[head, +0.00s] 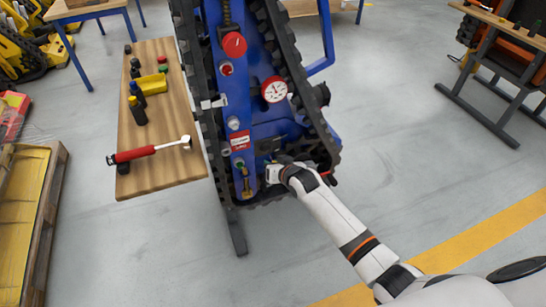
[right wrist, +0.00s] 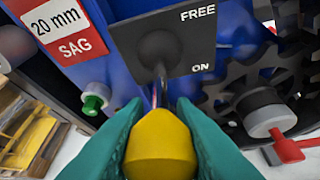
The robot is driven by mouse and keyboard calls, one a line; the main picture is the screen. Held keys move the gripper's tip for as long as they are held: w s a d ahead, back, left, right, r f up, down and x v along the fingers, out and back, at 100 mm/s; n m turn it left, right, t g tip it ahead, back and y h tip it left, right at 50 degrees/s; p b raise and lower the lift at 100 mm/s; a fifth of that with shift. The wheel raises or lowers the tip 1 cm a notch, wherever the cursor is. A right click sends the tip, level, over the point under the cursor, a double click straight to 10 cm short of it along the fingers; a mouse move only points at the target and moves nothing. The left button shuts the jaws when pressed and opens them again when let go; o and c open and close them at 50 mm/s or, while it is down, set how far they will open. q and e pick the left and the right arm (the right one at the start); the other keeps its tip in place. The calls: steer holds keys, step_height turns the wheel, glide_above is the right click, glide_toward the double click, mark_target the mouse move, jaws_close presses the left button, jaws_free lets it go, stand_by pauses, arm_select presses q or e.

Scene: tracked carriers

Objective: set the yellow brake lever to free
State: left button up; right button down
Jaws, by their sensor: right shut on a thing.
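The yellow brake lever's knob (right wrist: 160,145) is between the two green fingers of my right gripper (right wrist: 160,150), which is shut on it. The lever's thin shaft runs up from the knob to a dark round boot on a black plate (right wrist: 190,40). The plate reads FREE at the top and ON lower down; the knob shows below the ON mark in the right wrist view. In the head view my right gripper (head: 273,174) is at the lower front of the blue tracked carrier (head: 262,130), and the lever is hidden there. My left gripper is not in view.
A "20 mm SAG" label (right wrist: 58,30) and a green button (right wrist: 95,98) are left of the plate. A dark toothed wheel (right wrist: 260,90) and a red-handled part (right wrist: 285,148) are at right.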

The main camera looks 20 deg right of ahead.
mark_target(273, 161)
step_height(273, 161, up, 3)
steer(key=g+p, duration=0.2)
steer(key=p, duration=0.3)
steer(key=shift+w+g+p, duration=0.15)
steer(key=shift+g+p, duration=0.25)
steer(key=shift+w+r+g+p, duration=0.15)
steer(key=shift+r+g+p, duration=0.1)
steer(key=shift+g+p, duration=0.9)
steer(key=c, duration=1.2)
jaws_free()
steer(key=shift+f, duration=0.1)
steer(key=p+v, duration=0.1)
steer(key=v, duration=1.1)
steer(key=shift+a, duration=0.15)
